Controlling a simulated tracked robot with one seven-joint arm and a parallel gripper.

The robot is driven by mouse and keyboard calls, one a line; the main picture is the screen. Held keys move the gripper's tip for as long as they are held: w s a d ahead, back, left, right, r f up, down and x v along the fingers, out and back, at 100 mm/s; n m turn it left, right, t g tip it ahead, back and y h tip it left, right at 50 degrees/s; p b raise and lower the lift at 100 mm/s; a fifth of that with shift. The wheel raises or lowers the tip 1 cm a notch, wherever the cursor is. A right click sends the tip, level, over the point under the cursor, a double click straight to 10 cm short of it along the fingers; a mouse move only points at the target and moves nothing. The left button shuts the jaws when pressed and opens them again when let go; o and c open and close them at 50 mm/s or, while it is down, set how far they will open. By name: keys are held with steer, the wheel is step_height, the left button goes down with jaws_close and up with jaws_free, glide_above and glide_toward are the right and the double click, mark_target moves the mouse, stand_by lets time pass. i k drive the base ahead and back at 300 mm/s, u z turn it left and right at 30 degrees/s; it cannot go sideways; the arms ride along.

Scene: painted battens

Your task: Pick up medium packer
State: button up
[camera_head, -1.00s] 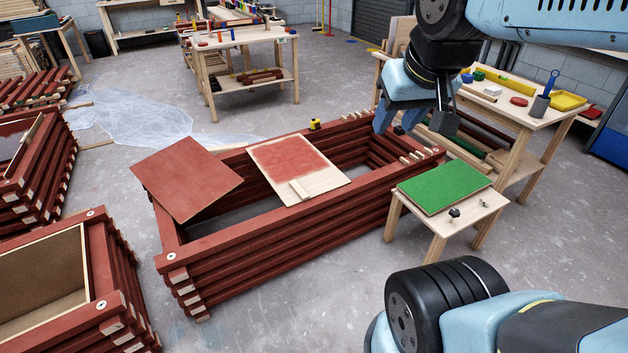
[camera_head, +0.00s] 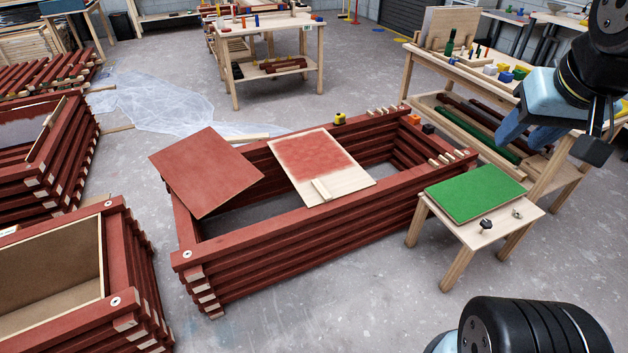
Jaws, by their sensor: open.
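I cannot tell which one is the medium packer at this size. My gripper (camera_head: 529,134) is at the upper right, open and empty, with its blue fingers pointing down. In the picture it is right of the stack and in front of the workbench, apart from the blocks.
A low stool with a green pad (camera_head: 474,191) stands right of the stack. A workbench (camera_head: 440,70) with coloured items is behind my gripper. A red panel (camera_head: 205,170) and a part-painted board (camera_head: 318,163) lie across the stack. Floor in front is clear.

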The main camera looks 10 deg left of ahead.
mark_target(323, 192)
steer(key=z, duration=0.45)
steer(key=i, duration=1.05)
steer(key=u, duration=0.45)
